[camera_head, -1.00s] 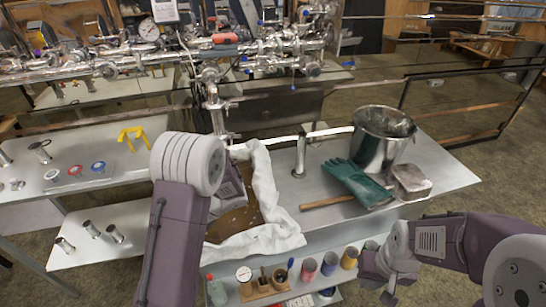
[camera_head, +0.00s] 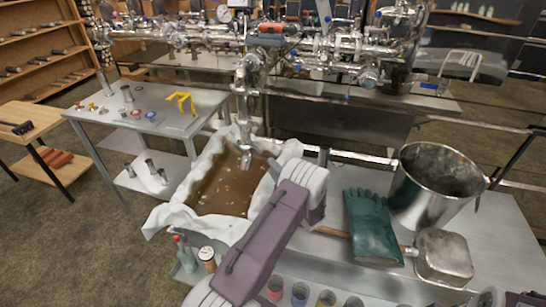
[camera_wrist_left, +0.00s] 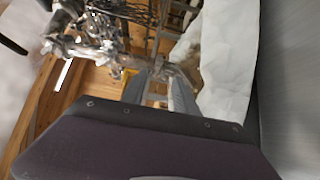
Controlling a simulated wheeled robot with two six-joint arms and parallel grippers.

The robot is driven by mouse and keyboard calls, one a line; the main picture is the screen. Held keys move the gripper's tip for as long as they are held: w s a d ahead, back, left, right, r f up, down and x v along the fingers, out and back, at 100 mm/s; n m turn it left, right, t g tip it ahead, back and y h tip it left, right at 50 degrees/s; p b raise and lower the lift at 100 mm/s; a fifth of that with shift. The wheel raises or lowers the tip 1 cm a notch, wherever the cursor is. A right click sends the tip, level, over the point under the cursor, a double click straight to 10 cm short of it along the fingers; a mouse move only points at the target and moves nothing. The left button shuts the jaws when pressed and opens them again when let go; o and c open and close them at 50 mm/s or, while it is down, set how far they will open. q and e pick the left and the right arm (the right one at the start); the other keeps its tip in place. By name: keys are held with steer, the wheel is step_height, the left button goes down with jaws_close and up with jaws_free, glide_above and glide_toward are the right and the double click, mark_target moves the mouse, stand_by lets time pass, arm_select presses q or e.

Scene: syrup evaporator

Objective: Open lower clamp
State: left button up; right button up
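A steel drop pipe (camera_head: 243,108) hangs from the manifold over the cloth-lined tray at left of centre in the head view. A collar (camera_head: 242,88) rings it, probably a clamp; its latch is too small to make out. My left arm reaches up from the bottom centre, and its wrist hides most of the left gripper there. In the left wrist view the left gripper (camera_wrist_left: 158,80) has its two fingers apart with nothing held between them. Blurred steel pipework shows beyond the fingertips.
The tray of brown liquid (camera_head: 180,212) is lined with white cloth. A yellow clamp-like piece (camera_head: 181,101) lies on the left table.

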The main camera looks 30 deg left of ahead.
mark_target(260, 152)
arm_select(q)
steer(key=shift+w+f, duration=0.15)
steer(key=shift+w, duration=0.2)
steer(key=x, duration=0.9)
steer(key=shift+s+a+r+b, duration=0.15)
steer(key=shift+s+r+b, duration=0.05)
steer(key=shift+s+b, duration=0.15)
jaws_close()
steer(key=shift+f, duration=0.1)
stand_by(0.6)
